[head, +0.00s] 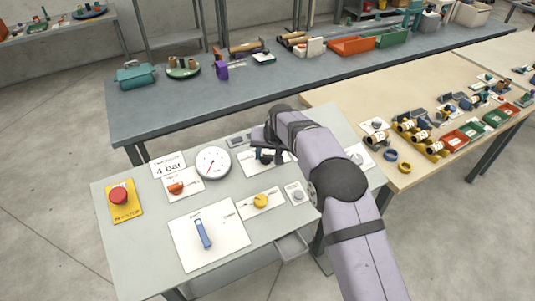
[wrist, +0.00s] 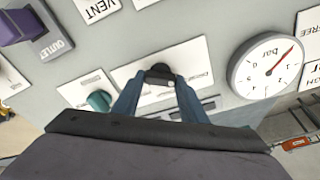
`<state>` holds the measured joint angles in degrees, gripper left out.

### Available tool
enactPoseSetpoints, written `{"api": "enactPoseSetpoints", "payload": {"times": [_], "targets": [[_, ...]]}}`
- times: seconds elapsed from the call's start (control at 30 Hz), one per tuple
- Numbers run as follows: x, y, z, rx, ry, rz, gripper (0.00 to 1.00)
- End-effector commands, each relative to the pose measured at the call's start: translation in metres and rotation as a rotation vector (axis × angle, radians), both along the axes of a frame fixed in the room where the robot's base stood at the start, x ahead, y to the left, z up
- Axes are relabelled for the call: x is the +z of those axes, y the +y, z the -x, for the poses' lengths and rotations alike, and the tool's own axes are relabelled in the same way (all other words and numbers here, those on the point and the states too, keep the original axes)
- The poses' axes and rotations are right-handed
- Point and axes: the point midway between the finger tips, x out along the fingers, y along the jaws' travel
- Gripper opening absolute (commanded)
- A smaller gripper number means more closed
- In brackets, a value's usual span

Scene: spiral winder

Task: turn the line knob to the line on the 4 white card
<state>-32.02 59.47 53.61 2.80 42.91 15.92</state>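My gripper (wrist: 160,82) is over the panel, with its two blue fingers on either side of a black knob (wrist: 160,75). I cannot tell whether the fingers touch the knob. The knob sits on a white label whose print I cannot read, so I cannot confirm that it is the line knob. In the head view my gripper (head: 266,152) is over the back of the panel.
An orange-red knob (head: 176,187), a blue lever (head: 202,232), a yellow knob (head: 260,201) and a red stop button (head: 119,195) are on the panel. A teal knob (wrist: 100,100) is close to my left finger in the wrist view. A purple part (wrist: 20,27) is at upper left.

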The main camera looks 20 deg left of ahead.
Motion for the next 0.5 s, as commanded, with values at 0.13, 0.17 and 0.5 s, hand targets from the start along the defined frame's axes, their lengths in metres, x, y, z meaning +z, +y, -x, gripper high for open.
{"api": "enactPoseSetpoints", "payload": {"times": [0.13, 0.17, 0.5], "targets": [[0.0003, -0.0001, 0.0, -0.001, 0.0, 0.0, 0.17], [0.0003, -0.0001, 0.0, -0.001, 0.0, 0.0, 0.17], [-0.0001, 0.0, -0.0001, -0.078, 0.018, -0.017, 0.17]]}}
